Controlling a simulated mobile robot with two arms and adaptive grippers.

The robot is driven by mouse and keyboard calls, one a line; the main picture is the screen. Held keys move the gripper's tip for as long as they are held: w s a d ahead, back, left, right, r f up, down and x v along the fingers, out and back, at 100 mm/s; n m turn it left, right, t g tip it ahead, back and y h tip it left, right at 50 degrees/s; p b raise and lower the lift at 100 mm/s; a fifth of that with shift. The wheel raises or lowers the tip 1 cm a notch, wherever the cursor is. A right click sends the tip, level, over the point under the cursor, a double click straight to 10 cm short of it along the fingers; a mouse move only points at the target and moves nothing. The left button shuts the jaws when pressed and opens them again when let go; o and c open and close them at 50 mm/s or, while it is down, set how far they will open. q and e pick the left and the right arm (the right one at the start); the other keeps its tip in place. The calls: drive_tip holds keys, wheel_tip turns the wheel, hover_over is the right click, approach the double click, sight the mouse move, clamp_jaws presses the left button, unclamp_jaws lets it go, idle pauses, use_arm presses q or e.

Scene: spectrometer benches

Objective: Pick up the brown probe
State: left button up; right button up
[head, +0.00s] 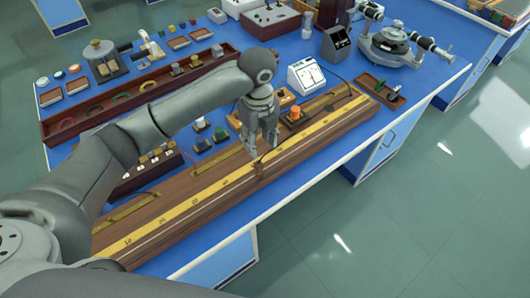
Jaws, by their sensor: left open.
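A small brown piece that looks like the brown probe (260,171) stands upright on the yellow-scaled wooden board (200,200) on the blue bench. It is small and partly blurred into the wood behind it. My left gripper (262,149) points down just above it, open, its fingertips over the scale strip. I cannot tell whether the fingertips touch the probe. My right gripper is not in view.
A white meter (306,76) and an orange-topped knob (295,112) stand close behind the gripper. A long red-brown tray (120,105) with small parts lies at the back left. A spectrometer (388,46) stands at the back right. The bench front edge is clear.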

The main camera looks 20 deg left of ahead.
sight(258, 164)
use_arm(q)
drive_tip(key=shift+s+a+f, duration=0.1)
drive_tip(key=shift+f, duration=0.55)
drive_tip(key=f, duration=0.1)
drive_tip(key=s+f+p, duration=0.1)
drive_tip(key=shift+f, duration=0.4)
drive_tip(key=shift+w+f, duration=0.1)
drive_tip(key=shift+f, duration=0.25)
wheel_tip(258, 164, down, 4)
drive_tip(key=shift+f+p, duration=0.2)
drive_tip(key=shift+p, duration=0.65)
drive_tip(key=shift+a+f, duration=0.1)
drive_tip(key=shift+f, duration=0.15)
drive_tip(key=shift+w+f, duration=0.1)
drive_tip(key=shift+f, duration=0.05)
drive_tip(key=shift+c, duration=1.6)
drive_tip(key=c, duration=0.5)
clamp_jaws()
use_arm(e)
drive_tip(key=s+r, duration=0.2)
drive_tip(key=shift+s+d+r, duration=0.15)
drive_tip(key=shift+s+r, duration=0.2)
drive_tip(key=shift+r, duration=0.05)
